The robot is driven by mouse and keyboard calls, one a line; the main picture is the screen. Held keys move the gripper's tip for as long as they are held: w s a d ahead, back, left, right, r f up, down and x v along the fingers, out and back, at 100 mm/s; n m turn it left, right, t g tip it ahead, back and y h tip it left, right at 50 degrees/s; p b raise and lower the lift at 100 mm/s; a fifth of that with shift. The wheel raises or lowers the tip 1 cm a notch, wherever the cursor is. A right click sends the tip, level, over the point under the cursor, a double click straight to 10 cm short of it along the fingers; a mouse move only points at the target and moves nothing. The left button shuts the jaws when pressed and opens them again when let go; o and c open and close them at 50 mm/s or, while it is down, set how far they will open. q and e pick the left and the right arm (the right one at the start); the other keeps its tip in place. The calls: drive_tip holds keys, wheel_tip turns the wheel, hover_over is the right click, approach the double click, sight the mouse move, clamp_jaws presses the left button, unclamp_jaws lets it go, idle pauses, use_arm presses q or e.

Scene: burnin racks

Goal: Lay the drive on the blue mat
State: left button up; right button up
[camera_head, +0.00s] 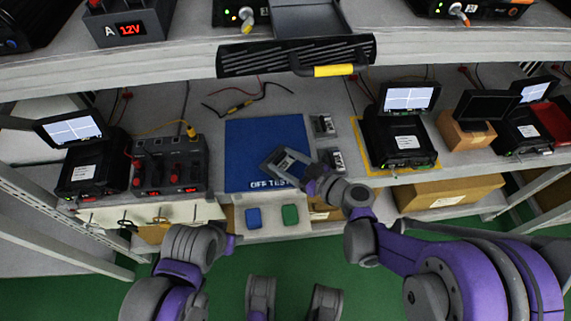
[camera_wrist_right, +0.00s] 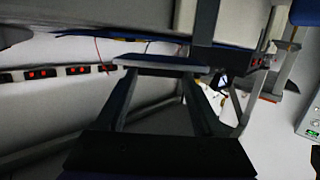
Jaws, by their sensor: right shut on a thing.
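The blue mat (camera_head: 262,133) lies on the bench, with white lettering along its front edge. My right gripper (camera_head: 298,172) is shut on a grey drive (camera_head: 284,162) over the mat's front right corner. I cannot tell whether the drive touches the mat. In the right wrist view, my right gripper's two fingers (camera_wrist_right: 160,95) reach forward to a flat, pale-edged piece, likely the drive (camera_wrist_right: 160,63). My left gripper (camera_head: 232,243) is low at the left, in front of the bench; its fingers cannot be made out.
Two more small drives (camera_head: 323,125) (camera_head: 334,160) lie right of the mat. A black tester with a screen (camera_head: 398,135) stands farther right. A power unit (camera_head: 168,165) stands left. An open drawer front (camera_head: 295,57) juts from the shelf above. Blue (camera_head: 253,218) and green (camera_head: 290,214) pads are in front.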

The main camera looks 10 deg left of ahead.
drive_tip(key=shift+f, duration=0.8)
drive_tip(key=shift+f, duration=0.1)
drive_tip(key=o, duration=1)
drive_tip(key=shift+f+b, duration=0.1)
drive_tip(key=shift+b, duration=0.25)
drive_tip(key=shift+c, duration=0.2)
drive_tip(key=o, duration=0.4)
drive_tip(key=shift+o, duration=0.2)
